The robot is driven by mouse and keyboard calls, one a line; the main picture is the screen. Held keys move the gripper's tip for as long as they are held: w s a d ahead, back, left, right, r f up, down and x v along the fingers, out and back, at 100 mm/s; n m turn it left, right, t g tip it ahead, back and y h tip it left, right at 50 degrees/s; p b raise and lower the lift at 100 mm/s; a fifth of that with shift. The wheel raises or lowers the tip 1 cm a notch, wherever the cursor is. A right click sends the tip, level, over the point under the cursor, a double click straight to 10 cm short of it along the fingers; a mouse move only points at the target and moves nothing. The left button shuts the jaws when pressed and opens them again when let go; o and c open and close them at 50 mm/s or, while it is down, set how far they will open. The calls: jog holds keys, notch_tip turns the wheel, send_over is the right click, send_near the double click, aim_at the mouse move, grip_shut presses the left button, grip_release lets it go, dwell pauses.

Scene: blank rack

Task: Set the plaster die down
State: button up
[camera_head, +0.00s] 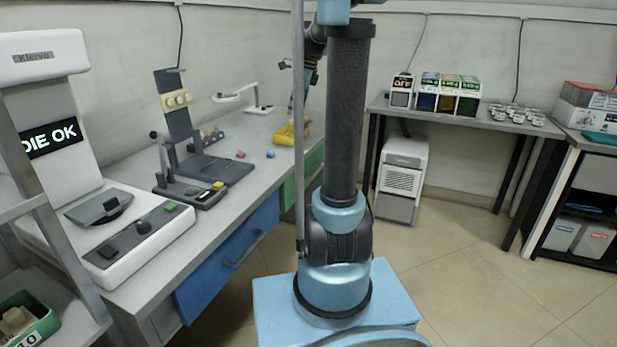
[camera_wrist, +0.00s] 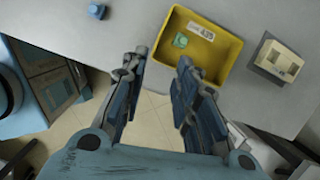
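My gripper (camera_wrist: 163,72) is open in the wrist view, its two fingers well apart with nothing between them. It is over the front edge of the grey bench (camera_wrist: 138,32). A yellow tray (camera_wrist: 225,68) lies beyond and to the right of the fingertips. A small green piece (camera_wrist: 180,41) rests inside it, near a white label; I cannot tell for certain whether it is the plaster die. In the head view the tray (camera_head: 284,138) is at the bench's far end, partly hidden by my column. My gripper is not clearly visible there.
A small blue piece (camera_wrist: 97,11) lies on the bench, left of the tray. A pale open box (camera_wrist: 279,60) stands right of it.

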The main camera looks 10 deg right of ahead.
jog(key=s+a+f+n+h, duration=0.1)
jog(key=s+f+n, duration=0.2)
jog(key=s+n, duration=0.5)
jog(key=s+a+f+n, duration=0.1)
jog(key=s+f+n, duration=0.2)
jog(key=s, duration=0.9)
jog(key=s+f+n+h, duration=0.1)
jog(key=s+f+n, duration=1.1)
jog(key=s, duration=0.4)
jog(key=shift+d+f+h, duration=0.15)
jog(key=shift+f+h, duration=0.15)
jog(key=shift+f, duration=0.5)
jog(key=shift+s, duration=0.1)
